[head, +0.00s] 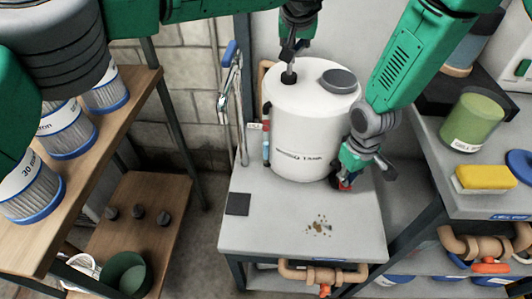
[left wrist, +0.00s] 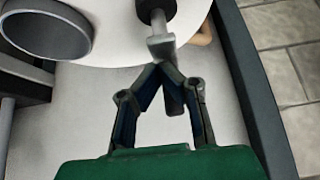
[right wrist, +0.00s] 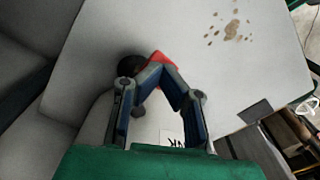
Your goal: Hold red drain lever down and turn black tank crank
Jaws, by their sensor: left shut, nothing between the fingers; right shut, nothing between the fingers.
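The white tank (head: 300,135) stands on a grey bench. The black crank (head: 288,77) rises from its top, and its grey arm shows in the left wrist view (left wrist: 160,46). My left gripper (head: 292,48) is shut and empty, its fingertips beside the crank arm; whether they touch it is unclear. The red drain lever is low on the tank's right side, mostly hidden by my right gripper (head: 346,180). In the right wrist view the red lever (right wrist: 158,60) lies just past the closed, empty fingertips (right wrist: 160,72), which appear against it.
A grey cap (head: 340,80) sits on the tank top. Brown crumbs (head: 320,226) and a dark square (head: 238,204) lie on the bench. A wooden shelf with filters (head: 67,130) stands left; a counter with a yellow sponge (head: 485,178) stands right.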

